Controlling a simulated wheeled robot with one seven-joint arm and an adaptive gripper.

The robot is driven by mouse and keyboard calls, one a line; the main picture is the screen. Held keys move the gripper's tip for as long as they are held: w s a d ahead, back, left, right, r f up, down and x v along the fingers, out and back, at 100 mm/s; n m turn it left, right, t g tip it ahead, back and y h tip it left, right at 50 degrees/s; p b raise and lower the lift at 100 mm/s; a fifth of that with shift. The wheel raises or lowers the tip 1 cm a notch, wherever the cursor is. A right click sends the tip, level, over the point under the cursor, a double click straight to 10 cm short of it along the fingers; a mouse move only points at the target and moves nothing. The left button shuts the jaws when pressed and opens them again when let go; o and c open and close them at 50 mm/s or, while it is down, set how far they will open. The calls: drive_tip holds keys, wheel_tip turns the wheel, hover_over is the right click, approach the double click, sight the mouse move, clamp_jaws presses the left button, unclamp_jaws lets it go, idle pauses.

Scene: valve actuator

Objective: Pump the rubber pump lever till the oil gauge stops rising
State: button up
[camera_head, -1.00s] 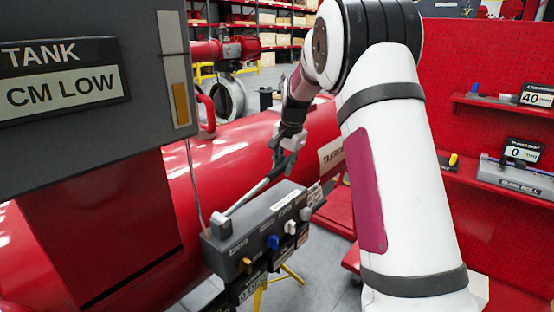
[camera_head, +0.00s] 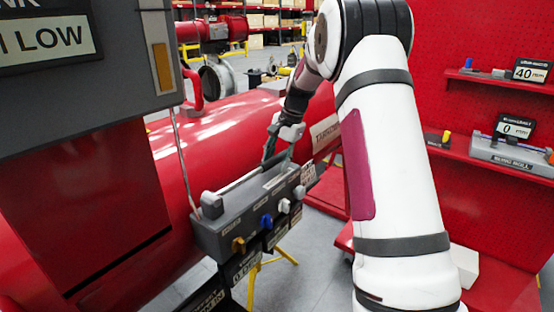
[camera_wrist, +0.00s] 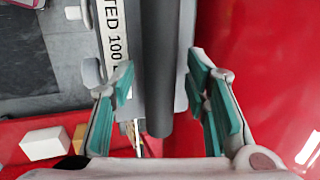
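The pump lever (camera_head: 235,182) is a grey bar pivoted at the near left end of a grey pump box (camera_head: 212,232); it lies low along the box's top. My gripper (camera_head: 279,150) is at the lever's far end. In the wrist view, the lever's dark round grip (camera_wrist: 158,85) lies between my gripper's green-padded fingers (camera_wrist: 163,85). The fingers are apart, with narrow gaps visible beside the grip.
Yellow, blue and white knobs line the pump box's front, including a blue knob (camera_head: 267,221). A large red tank (camera_head: 215,140) lies behind it. Red shelving (camera_head: 480,90) stands at the right. Grey floor (camera_head: 318,255) shows between. The partly cropped sign (camera_head: 50,38) reads LOW.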

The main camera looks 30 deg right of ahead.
drive_tip(key=v, duration=1.2)
idle(0.3)
